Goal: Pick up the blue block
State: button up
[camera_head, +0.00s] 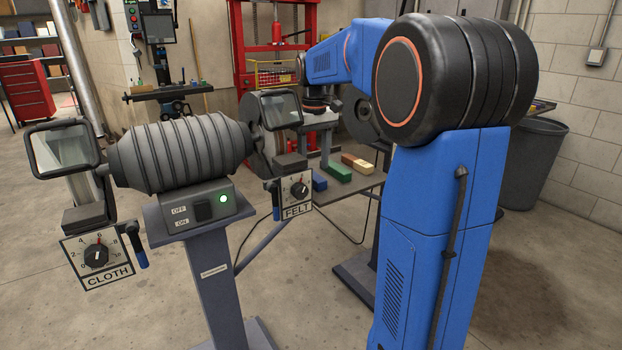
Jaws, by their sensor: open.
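The blue block (320,182) lies on a small grey table (345,188) in the middle of the picture, partly hidden behind the FELT dial plate. My gripper (318,107) is at the far end of my blue arm, above and behind the block as seen here.
A green block (339,172) and a yellow-tan block (357,162) lie beside the blue one. A grey polishing machine (180,152) with two clear shields stands in front at left. A grey bin (531,165) stands at right.

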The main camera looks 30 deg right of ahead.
aim_at(314, 175)
jog(key=shift+w+f, duration=0.1)
jog(key=shift+f, duration=1.6)
jog(key=c, duration=1.1)
